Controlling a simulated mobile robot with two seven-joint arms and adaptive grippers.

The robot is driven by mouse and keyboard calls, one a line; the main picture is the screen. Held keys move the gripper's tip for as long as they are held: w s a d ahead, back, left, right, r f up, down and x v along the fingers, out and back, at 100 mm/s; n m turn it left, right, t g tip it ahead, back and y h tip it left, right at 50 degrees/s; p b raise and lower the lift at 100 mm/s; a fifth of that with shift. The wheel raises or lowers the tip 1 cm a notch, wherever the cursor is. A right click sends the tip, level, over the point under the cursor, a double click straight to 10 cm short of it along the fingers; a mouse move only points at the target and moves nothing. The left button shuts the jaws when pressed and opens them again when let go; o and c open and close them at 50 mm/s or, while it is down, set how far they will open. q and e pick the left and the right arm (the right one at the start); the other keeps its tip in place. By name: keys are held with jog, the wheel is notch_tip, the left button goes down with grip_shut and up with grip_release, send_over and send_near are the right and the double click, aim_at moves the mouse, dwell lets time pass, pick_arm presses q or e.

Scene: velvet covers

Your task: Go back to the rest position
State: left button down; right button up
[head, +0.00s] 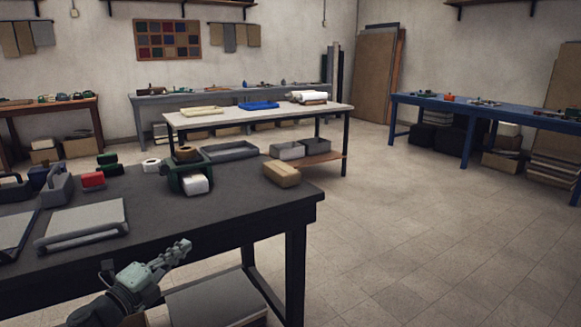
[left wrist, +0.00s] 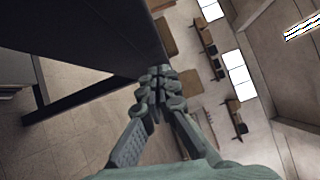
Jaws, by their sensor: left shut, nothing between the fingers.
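My left gripper (head: 181,250) shows low in the head view, in front of the near edge of the dark worktable (head: 230,211). Its fingers are together with nothing between them, and they point up and to the right. In the left wrist view the fingers (left wrist: 158,75) meet at their tips, with the dark table's edge (left wrist: 95,55) beside and behind them. My right gripper is in neither view.
On the worktable are a grey flat case (head: 84,222), a tan block (head: 282,173), a tape dispenser (head: 188,172) and a grey tray (head: 229,151). A light-topped table (head: 290,118) and a blue bench (head: 490,107) stand farther back. The floor (head: 430,230) at right is clear.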

pick_arm(q)
jog(key=s+a+f+n+g+y, duration=0.25)
jog(key=s+f+n, duration=0.25)
jog(key=f, duration=0.4)
jog(key=s+a+f+n+g+y, duration=0.15)
jog(key=s+f+n+y, duration=0.35)
jog(key=f, duration=0.5)
jog(key=s+a+f+n+g+y, duration=0.2)
jog(key=s+a+f+n, duration=0.15)
jog(key=f+n, duration=0.4)
jog(key=s+d+f+n+g, duration=0.1)
jog(key=s+d+f+g, duration=0.1)
jog(key=s+f, duration=0.4)
jog(key=s+d+f+n+g, duration=0.1)
jog(key=s+f+g, duration=0.3)
jog(key=s, duration=0.8)
jog(key=s+d+f+n+g, duration=0.2)
jog(key=s+f+n, duration=0.1)
jog(key=s+f, duration=0.5)
jog(key=shift+s+d+f+g, duration=0.3)
jog(key=shift+s+f+g, duration=0.1)
jog(key=shift+s, duration=0.5)
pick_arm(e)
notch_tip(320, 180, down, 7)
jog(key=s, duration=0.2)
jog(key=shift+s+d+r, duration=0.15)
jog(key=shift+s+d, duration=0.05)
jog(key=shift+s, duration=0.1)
